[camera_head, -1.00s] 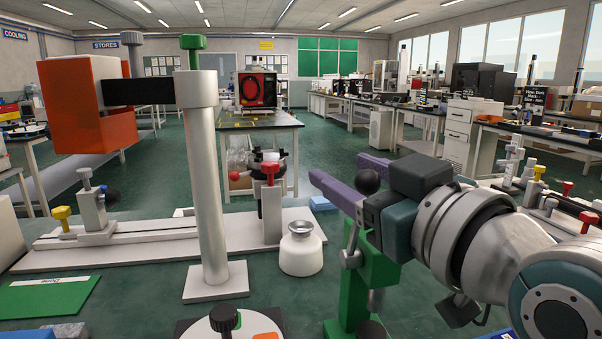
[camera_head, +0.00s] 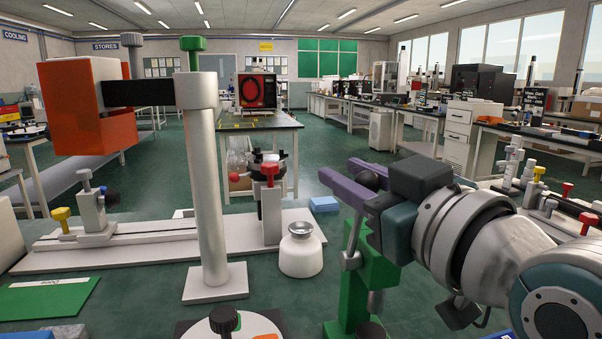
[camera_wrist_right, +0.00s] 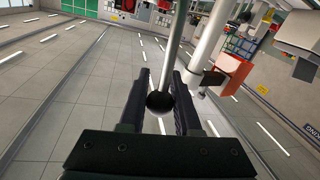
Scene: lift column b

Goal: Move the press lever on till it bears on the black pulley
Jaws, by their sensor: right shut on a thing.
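The press lever (camera_head: 353,236) is a silver rod with a black ball knob (camera_head: 367,180). It rises from a green press stand (camera_head: 362,290) at the right front in the head view. My right gripper (camera_head: 338,168), with purple fingers, is shut on the knob. In the right wrist view the knob (camera_wrist_right: 160,103) sits between the dark fingers, and the rod runs away from it. Part of the lever and stand is hidden behind my gripper. I cannot make out the black pulley for certain. My left gripper is not in view.
A steel post (camera_head: 208,185) carries an orange box (camera_head: 75,110) at the left. A white rail (camera_head: 125,243) with clamps lies along the bench behind it. A white bottle (camera_head: 301,255) stands left of the press. A disc with a black knob (camera_head: 224,318) is at the front.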

